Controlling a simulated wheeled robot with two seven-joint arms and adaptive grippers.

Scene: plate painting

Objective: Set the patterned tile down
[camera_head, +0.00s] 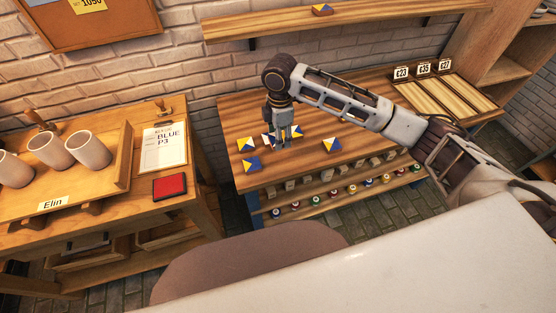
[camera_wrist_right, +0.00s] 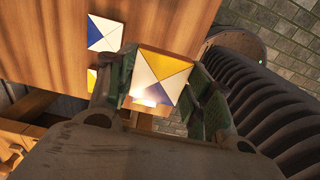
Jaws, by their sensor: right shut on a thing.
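My right gripper (camera_head: 283,143) reaches down over the wooden workbench (camera_head: 245,118). In the right wrist view its green fingers (camera_wrist_right: 160,90) are shut on a square patterned tile (camera_wrist_right: 163,75) with yellow, white and blue triangles. Whether that tile touches the bench cannot be told. Other patterned tiles lie on the bench: one at the left (camera_head: 246,144), one at the front left edge (camera_head: 251,165), one just right of the gripper (camera_head: 297,131) and one further right (camera_head: 331,145). My left gripper is not in view.
A wall shelf (camera_head: 340,20) carries another tile (camera_head: 322,9). Wooden trays (camera_head: 445,95) with number cards stand at the bench's right. Small paint pots line the lower shelf (camera_head: 340,190). A side table (camera_head: 120,225) at left holds mugs, a "BLUE P3" card (camera_head: 163,147) and a red pad (camera_head: 169,187).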

